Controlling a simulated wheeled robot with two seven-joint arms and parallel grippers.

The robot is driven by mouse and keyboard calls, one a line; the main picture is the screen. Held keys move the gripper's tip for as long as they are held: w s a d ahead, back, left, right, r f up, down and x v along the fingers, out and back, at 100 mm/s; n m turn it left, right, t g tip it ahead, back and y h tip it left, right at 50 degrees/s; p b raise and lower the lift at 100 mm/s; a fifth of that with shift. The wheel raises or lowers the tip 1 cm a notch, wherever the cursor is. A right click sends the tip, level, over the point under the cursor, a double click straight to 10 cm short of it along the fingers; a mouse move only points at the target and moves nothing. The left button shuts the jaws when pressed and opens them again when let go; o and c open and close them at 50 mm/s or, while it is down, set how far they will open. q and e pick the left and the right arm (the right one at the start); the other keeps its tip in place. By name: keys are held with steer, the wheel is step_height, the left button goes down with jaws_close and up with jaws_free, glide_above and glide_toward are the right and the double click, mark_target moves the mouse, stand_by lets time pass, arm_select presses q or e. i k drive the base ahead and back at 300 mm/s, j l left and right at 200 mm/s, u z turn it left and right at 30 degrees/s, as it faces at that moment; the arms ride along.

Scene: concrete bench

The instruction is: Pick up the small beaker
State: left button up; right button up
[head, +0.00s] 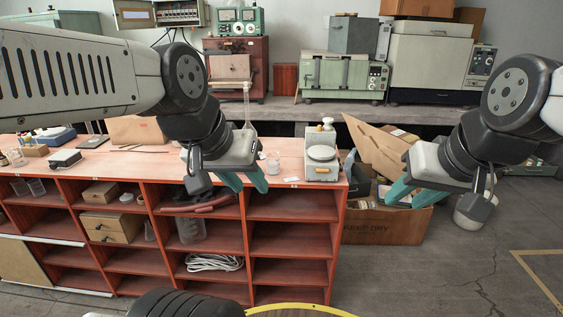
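A small clear glass beaker (273,162) stands on the bench top (285,177), just left of a white balance. My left gripper (246,184) has its teal fingers pointing down near the front edge of the bench, just left of and in front of the beaker in the picture. Its fingers are apart with nothing seen between them. Whether they are level with the beaker is hard to tell. My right gripper (408,196) hangs right of the bench, before a cardboard box, with its fingers apart and nothing seen between them.
The white balance (321,163) stands at the bench's right end. A tall glass piece (246,105) rises behind my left gripper. The open cardboard box (385,226) stands on the floor. Red shelves (290,207) under the top hold a large beaker (191,231), coiled cable (214,262) and wooden boxes (110,228).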

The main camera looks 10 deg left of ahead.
mark_target(273, 163)
steer(key=u, duration=0.4)
steer(key=i+l+u, duration=0.1)
steer(key=u, duration=0.3)
steer(key=l+u, duration=0.15)
steer(key=u, duration=0.25)
steer(key=l+u, duration=0.1)
steer(key=u, duration=0.3)
steer(key=l+u, duration=0.4)
steer(key=l, duration=0.25)
steer(key=l+u, duration=0.4)
steer(key=l, duration=0.75)
steer(key=k+l+u, duration=0.1)
steer(key=l, duration=0.4)
steer(key=k+l, duration=0.1)
steer(key=l, duration=0.4)
